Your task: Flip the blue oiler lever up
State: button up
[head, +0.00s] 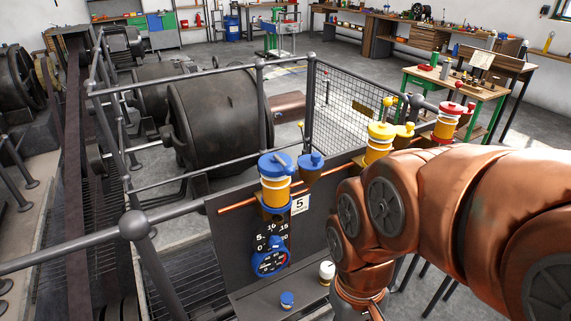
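The blue oiler (275,185) stands upright on a copper pipe on the dark panel. It has a blue cap and base around an amber glass body. Its small lever (284,158) appears to lie flat across the top of the cap, though it is small in view. My copper arm reaches in from the right and bends down at the wrist, to the right of the blue oiler and apart from it. My gripper is below the picture's bottom edge, so its fingers are hidden.
A blue cup (311,168) stands close right of the oiler. A yellow oiler (379,145) and a red oiler (448,124) stand farther right, behind my arm. A blue gauge (270,258) hangs below. A grey railing (185,210) meets the panel's left side.

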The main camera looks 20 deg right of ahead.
aim_at(288, 170)
jog(key=z, duration=1.05)
jog(key=k, duration=0.6)
jog(key=u, duration=0.9)
